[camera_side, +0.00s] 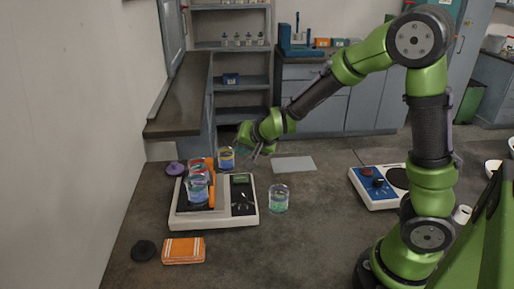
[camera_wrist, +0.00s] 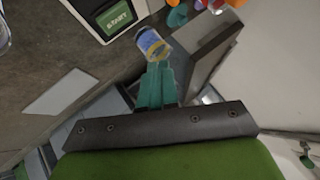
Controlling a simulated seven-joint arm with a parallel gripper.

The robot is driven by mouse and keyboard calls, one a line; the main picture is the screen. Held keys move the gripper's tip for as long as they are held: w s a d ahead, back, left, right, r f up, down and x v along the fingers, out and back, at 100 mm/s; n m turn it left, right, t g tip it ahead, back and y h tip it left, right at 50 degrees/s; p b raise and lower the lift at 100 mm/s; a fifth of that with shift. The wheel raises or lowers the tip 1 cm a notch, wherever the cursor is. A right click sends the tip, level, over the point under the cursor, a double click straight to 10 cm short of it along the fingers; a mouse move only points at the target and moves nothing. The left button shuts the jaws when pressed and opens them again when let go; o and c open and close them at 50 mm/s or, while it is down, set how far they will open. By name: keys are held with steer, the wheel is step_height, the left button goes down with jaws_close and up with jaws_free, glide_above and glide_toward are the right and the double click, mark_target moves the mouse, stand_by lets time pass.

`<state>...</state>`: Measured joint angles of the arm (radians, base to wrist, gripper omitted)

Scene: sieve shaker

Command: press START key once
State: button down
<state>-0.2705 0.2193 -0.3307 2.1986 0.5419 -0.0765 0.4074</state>
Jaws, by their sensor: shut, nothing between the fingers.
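My gripper (camera_side: 259,152) is behind the shaker's far right corner, above the bench. Its teal fingers (camera_wrist: 157,72) are closed together and empty, apart from the key. A glass jar (camera_wrist: 152,43) with yellow and blue shows just beyond the fingertips.
On the shaker stand an orange frame (camera_side: 211,190) and a glass jar (camera_side: 198,194). A grey plate (camera_side: 294,164) lies behind right.

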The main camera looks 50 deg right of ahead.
mark_target(243, 179)
steer(key=shift+f, duration=3.2)
steer(key=shift+f, duration=0.15)
steer(key=shift+f, duration=0.25)
